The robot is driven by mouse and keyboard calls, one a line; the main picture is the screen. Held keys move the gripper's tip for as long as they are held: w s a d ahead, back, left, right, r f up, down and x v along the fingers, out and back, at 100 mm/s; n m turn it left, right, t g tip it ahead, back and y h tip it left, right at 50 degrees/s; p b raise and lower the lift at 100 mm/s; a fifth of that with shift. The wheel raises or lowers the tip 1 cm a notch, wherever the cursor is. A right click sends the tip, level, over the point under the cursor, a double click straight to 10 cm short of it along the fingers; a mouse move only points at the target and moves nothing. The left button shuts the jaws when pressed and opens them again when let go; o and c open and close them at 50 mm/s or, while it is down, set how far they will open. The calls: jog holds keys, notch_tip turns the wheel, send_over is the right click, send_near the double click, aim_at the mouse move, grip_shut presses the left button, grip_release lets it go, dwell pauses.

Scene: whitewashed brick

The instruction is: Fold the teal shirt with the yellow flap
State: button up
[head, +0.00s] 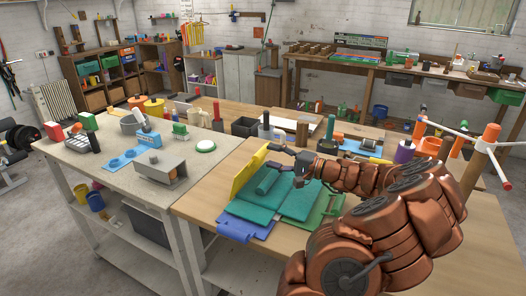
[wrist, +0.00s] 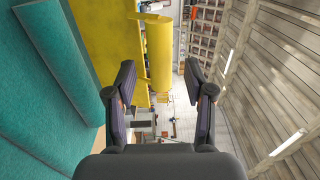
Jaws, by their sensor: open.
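The teal shirt (head: 290,198) lies on a folding board, with a folded or rolled strip (head: 267,181) on its left part. The yellow flap (head: 245,177) is at the board's left side and looks tilted up. My gripper (head: 272,156) is open above the shirt's far edge, its fingers pointing left towards the yellow flap. In the wrist view, the yellow flap (wrist: 105,35) has a thick yellow bar (wrist: 159,55) that appears between my open fingers (wrist: 160,68). I cannot tell whether they touch it. The teal shirt (wrist: 45,90) fills the left side there.
A blue flap (head: 246,229) lies at the board's front and a green flap (head: 325,214) at its right, partly behind my arm. A black bin (head: 244,127) and other items stand at the table's back. A grey workbench (head: 110,180) adjoins at left.

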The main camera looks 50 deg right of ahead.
aim_at(266, 154)
jog(key=shift+p+x, duration=0.35)
jog(key=shift+x, duration=1.7)
grip_shut()
